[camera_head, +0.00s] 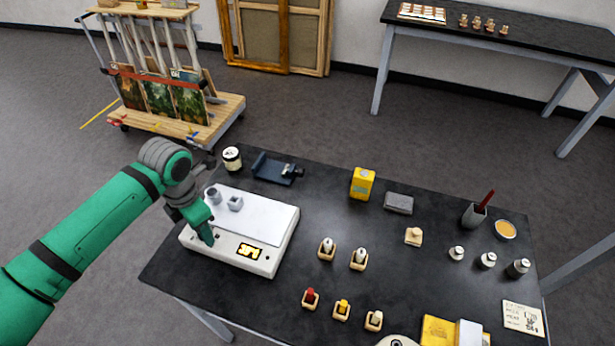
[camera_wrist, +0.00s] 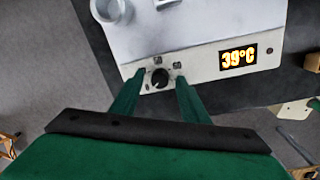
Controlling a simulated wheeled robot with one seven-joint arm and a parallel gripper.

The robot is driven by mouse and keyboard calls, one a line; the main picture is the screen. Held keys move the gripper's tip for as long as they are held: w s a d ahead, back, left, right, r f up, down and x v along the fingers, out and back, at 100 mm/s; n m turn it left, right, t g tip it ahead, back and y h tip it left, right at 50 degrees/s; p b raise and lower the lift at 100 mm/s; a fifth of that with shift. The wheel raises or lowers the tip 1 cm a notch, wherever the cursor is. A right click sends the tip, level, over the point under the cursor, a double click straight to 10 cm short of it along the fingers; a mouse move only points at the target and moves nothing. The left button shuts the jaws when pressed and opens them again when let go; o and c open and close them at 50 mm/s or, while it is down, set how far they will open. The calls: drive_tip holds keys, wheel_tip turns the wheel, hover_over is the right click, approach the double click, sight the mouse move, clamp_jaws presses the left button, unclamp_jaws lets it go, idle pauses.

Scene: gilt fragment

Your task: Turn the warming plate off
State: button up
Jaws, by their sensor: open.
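The warming plate (camera_head: 265,220) is a white slab at the left of the black table, with a lit orange display on its front panel. In the wrist view the display (camera_wrist: 238,57) reads 39°C. A black knob (camera_wrist: 160,77) with a pale mark sits on the front panel (camera_wrist: 207,66), left of the display. My gripper (camera_head: 207,236) reaches down at the panel's left part. In the wrist view its two green fingers (camera_wrist: 161,80) are apart, one on each side of the knob. I cannot tell whether they touch it.
Two small grey cups (camera_head: 235,203) stand on the plate's left part. Several small brushes or stamps in wooden holders (camera_head: 327,249) stand to the right. The table's front left corner is clear.

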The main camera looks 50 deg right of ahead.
drive_tip(key=m, duration=0.8)
drive_tip(key=shift+m+h, duration=0.3)
drive_tip(key=shift+m, duration=0.1)
wheel_tip(320, 180, up, 11)
drive_tip(key=s+d+r+g+h, duration=0.2)
drive_tip(key=s+d+g+h, duration=0.2)
drive_tip(key=s+d, duration=0.5)
drive_tip(key=s+d+r+n+g+h, duration=0.1)
drive_tip(key=s+d+r+g+h, duration=0.2)
drive_tip(key=s+d+h, duration=0.3)
drive_tip(key=shift+s+d+r+g+h, duration=0.25)
drive_tip(key=shift+s+d+g, duration=0.45)
drive_tip(key=shift+s+d, duration=1.25)
drive_tip(key=shift+s+a, duration=0.1)
drive_tip(key=shift+a, duration=0.05)
